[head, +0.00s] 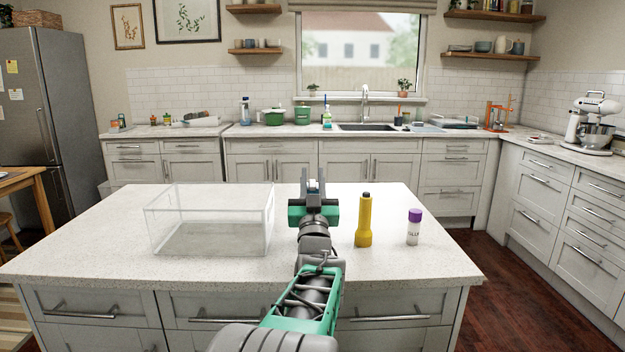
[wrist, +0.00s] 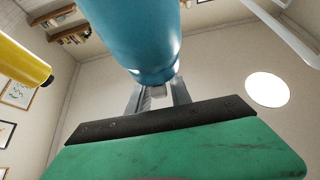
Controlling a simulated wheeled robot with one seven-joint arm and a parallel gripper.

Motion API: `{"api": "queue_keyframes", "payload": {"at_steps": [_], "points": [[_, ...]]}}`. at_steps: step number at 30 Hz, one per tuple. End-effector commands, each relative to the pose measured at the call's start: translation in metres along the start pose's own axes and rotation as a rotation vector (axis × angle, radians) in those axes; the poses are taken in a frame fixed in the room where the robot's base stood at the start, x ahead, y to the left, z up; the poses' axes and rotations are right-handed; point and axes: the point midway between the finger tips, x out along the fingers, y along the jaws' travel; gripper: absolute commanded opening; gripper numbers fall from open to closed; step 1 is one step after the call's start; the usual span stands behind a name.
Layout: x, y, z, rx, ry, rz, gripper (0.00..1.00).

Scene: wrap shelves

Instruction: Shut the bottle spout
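A blue bottle (wrist: 135,35) fills the top middle of the wrist view, its rounded end close to my fingers. A small pale grey part (wrist: 158,90), which looks like its spout, sits at that end between the fingers; whether it is raised or touched is unclear. My gripper (head: 313,182) is over the middle of the island with its two fingers apart; they also show in the wrist view. In the head view the bottle cannot be made out, apparently hidden behind my gripper and arm.
On the island (head: 390,265), a clear open box (head: 210,236) stands left of my arm. A purple-capped glue bottle (head: 413,232) stands farther right.

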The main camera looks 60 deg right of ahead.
Motion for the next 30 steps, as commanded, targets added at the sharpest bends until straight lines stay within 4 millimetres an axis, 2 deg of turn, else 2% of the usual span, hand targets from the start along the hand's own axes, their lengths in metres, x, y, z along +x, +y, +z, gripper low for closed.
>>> {"api": "queue_keyframes", "payload": {"at_steps": [1, 4, 14, 17, 20, 30], "points": [[0.0, 0.0, 0.0, 0.0, 0.0, 0.0, 0.3], [0.0, 0.0, 0.0, 0.0, 0.0, 0.0, 0.38], [-0.006, 0.0, 0.0, -0.001, 0.0, 0.0, 0.38], [-0.022, 0.0, 0.001, 0.001, 0.0, 0.001, 0.38], [-0.049, 0.001, 0.003, -0.001, -0.001, 0.003, 0.38], [-0.125, 0.001, -0.044, -0.003, 0.004, 0.003, 0.38]]}}
